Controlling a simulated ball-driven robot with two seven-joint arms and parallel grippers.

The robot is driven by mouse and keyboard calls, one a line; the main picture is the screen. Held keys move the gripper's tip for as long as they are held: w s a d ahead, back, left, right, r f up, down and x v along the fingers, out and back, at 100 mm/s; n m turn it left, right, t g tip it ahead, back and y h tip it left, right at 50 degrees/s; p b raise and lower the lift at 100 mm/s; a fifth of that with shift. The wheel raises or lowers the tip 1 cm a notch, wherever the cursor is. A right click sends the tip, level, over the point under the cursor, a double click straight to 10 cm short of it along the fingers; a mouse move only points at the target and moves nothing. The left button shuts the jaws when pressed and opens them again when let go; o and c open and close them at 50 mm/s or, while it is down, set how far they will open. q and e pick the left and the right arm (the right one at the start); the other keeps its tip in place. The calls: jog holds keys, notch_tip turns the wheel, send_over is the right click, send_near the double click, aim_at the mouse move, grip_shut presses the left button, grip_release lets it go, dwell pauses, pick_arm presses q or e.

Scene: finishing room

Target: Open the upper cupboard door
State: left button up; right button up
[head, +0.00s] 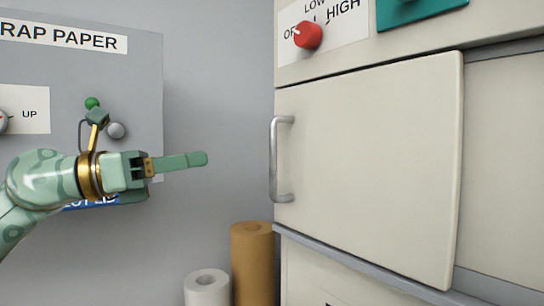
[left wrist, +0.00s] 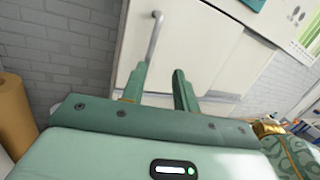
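The upper cupboard door (head: 370,170) is a cream panel that looks shut, with a silver vertical bar handle (head: 273,160) on its left side. My left gripper (head: 205,159) points right toward the handle, apart from it, with a clear gap between. In the left wrist view my left gripper (left wrist: 159,74) shows its two green fingers spread and nothing between them. The handle (left wrist: 154,36) shows beyond the fingertips there, on the cream door (left wrist: 192,45). My right gripper is not in view.
A red knob (head: 308,36) sits on the panel above the door. A grey box labelled "RAP PAPER" (head: 140,70) is on the wall behind my left arm. A brown roll (head: 252,265) and a white roll (head: 207,289) stand below, left of the cupboard.

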pick_arm(q)
jog(key=a+r+y, duration=0.2)
jog(key=p, duration=0.5)
send_over(273, 191)
jog(key=shift+w+f+t, duration=0.1)
jog(key=shift+w+t, duration=0.2)
jog(key=shift+w, duration=0.1)
grip_shut()
